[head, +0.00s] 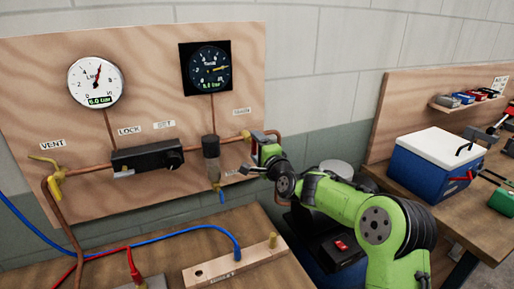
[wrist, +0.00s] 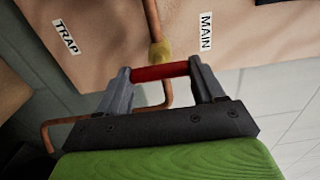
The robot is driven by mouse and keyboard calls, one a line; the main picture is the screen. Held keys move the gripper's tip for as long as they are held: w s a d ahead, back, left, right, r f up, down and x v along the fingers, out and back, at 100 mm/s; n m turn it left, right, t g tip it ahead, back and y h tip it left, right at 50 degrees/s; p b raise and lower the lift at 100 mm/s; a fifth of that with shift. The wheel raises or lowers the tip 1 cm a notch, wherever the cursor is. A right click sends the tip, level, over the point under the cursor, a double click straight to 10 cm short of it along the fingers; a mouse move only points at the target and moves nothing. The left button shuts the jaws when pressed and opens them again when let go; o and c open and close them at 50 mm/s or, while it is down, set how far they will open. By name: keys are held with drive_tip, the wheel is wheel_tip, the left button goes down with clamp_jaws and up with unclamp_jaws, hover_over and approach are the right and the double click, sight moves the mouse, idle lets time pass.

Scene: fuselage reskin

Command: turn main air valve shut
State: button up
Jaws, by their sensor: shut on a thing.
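The main air valve has a brass body (wrist: 160,52) on a copper pipe and a red handle (wrist: 162,71). It sits near the MAIN label (wrist: 206,31) in the wrist view. My gripper (wrist: 161,70) is shut on the red handle, one finger at each end of it. In the wrist view the handle lies across the pipe, slightly tilted. In the head view my gripper (head: 256,152) is at the right end of the panel's pipe run, where it hides most of the valve.
The wooden panel (head: 60,130) carries a white gauge (head: 95,82), a black gauge (head: 206,68), both reading about 6.0 bar, a black regulator block (head: 146,157) and a filter bowl (head: 212,160). A yellow vent valve (head: 52,178) is at left. A bench with a blue-and-white cooler (head: 437,160) stands right.

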drive_tip(key=o, duration=1)
drive_tip(key=shift+o, duration=0.2)
drive_tip(key=b+v, duration=0.2)
drive_tip(key=v, duration=1.4)
